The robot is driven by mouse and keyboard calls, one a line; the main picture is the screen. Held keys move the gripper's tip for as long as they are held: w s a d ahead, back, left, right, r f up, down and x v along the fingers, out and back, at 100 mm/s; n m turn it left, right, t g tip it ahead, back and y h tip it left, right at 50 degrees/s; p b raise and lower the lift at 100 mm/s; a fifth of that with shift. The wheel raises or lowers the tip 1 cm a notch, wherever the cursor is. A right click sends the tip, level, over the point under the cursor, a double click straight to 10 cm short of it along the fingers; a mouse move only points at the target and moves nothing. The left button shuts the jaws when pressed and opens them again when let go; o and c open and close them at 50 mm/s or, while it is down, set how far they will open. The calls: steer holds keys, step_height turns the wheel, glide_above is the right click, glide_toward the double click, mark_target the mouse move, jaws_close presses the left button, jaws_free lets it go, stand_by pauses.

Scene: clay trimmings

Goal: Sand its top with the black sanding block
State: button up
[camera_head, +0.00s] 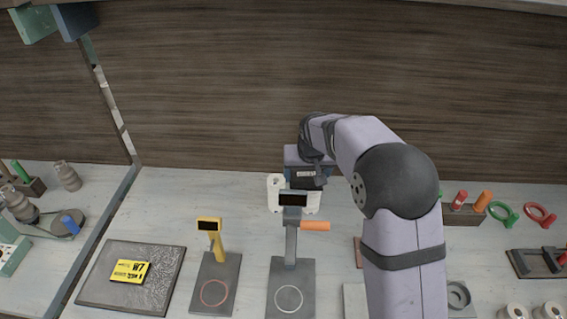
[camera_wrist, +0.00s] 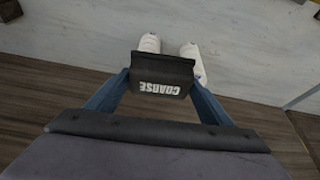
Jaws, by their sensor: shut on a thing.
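My gripper (camera_head: 305,176) is at the back of the bench, above two white cylindrical pieces. Its two blue fingers are shut on the black sanding block (camera_wrist: 163,88), marked COARSE, as the wrist view shows. The block also shows dark with a small pale label in the head view (camera_head: 308,182). A left white piece (camera_head: 275,190) and a right white piece (camera_head: 313,202) stand below and partly behind a grey gauge stand. In the wrist view they show beyond the block (camera_wrist: 149,43); I cannot tell whether the block touches them. Which object "its" means is not clear.
A yellow gauge (camera_head: 216,240) and a dark mat (camera_head: 100,270) with a yellow box (camera_head: 130,271) lie left. Colored tools and rings (camera_head: 503,213) are at right. A wood wall stands behind.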

steer(key=s+d+r+p, duration=0.2)
steer(key=s+d+p, duration=0.3)
steer(key=s+d, duration=0.85)
steer(key=w+d+r+n+g+y+b, duration=0.1)
steer(key=w+d+n+g+y, duration=0.1)
steer(key=n, duration=0.6)
steer(key=w+d+r+n+g+y+b, duration=0.1)
steer(key=w+d+n+g+y+b, duration=0.1)
steer(key=d+n, duration=0.3)
steer(key=shift+n+g, duration=0.4)
steer(key=shift+n, duration=1.9)
